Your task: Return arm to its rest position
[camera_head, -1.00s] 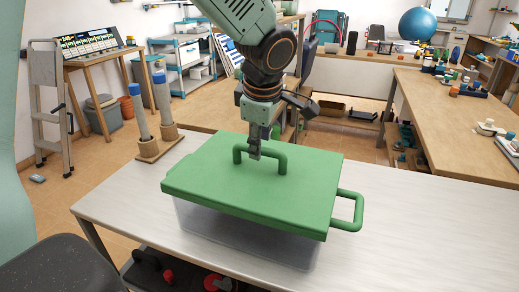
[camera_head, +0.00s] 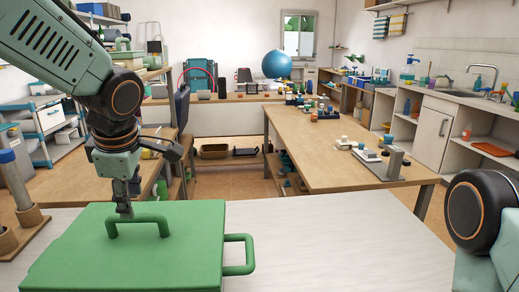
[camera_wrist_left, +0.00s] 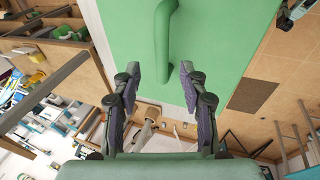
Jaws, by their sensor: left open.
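A green lid (camera_head: 75,245) with a raised handle (camera_head: 150,219) lies at the lower left of the head view. A second green handle (camera_head: 238,255) sticks out from its right side. My left gripper (camera_head: 123,208) points down at the raised handle. In the left wrist view my left gripper (camera_wrist_left: 160,72) is open, its two fingers apart. The raised handle (camera_wrist_left: 164,40) shows between and beyond the fingertips, with no clear grip on it. I cannot tell the exact height gap. My right gripper is out of view; a dark arm joint of mine shows at the right edge.
The pale table (camera_head: 330,235) is clear to the right of the lid. A wooden stand (camera_head: 30,217) with upright posts is at the left. A wooden workbench (camera_head: 350,150) with small items stands behind, and a sink counter (camera_head: 455,100) at the back right.

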